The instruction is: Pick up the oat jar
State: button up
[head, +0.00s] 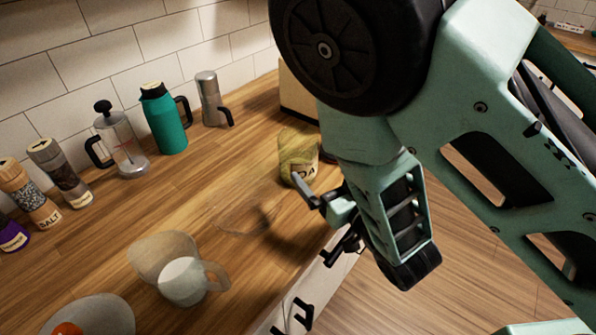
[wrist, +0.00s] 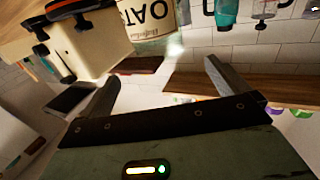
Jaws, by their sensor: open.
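The oat jar (head: 297,150) stands on the wooden counter near its front edge, with a yellowish body and a pale label. In the head view, my gripper (head: 319,219) is in front of it and hides part of the label. In the wrist view, the jar (wrist: 150,17) shows upside down at the top with "OATS" on its label. It lies beyond my open fingers (wrist: 163,72), apart from them. Nothing is between the fingers.
A cream box-shaped appliance (head: 298,98) stands just behind the jar. A clear glass item (head: 247,212) is left of the gripper. A white mug (head: 183,282) and beige bowl (head: 160,252) stand nearer. A teal bottle (head: 164,122) and moka pot (head: 210,100) are along the wall.

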aim_at(308, 150)
jog(key=shift+w+a+f+b, duration=0.25)
jog(key=shift+w+a+b, duration=0.25)
jog(key=shift+b, duration=2.15)
jog(key=shift+w+d+b, duration=0.1)
jog(key=shift+w+b, duration=0.1)
jog(key=shift+b, duration=0.35)
jog(key=x, duration=0.1)
jog(key=p+x, duration=0.2)
jog(key=x, duration=0.1)
jog(key=shift+r, duration=0.35)
jog(key=shift+f+p+x, duration=0.2)
jog(key=shift+p+x, duration=0.4)
jog(key=shift+x, duration=0.95)
jog(key=shift+f+p+x, duration=0.15)
jog(key=shift+p+x, duration=0.4)
jog(key=shift+x, duration=1)
jog(key=shift+d, duration=0.1)
jog(key=c, duration=1.5)
jog(key=shift+c, duration=0.5)
jog(key=shift+r, duration=0.15)
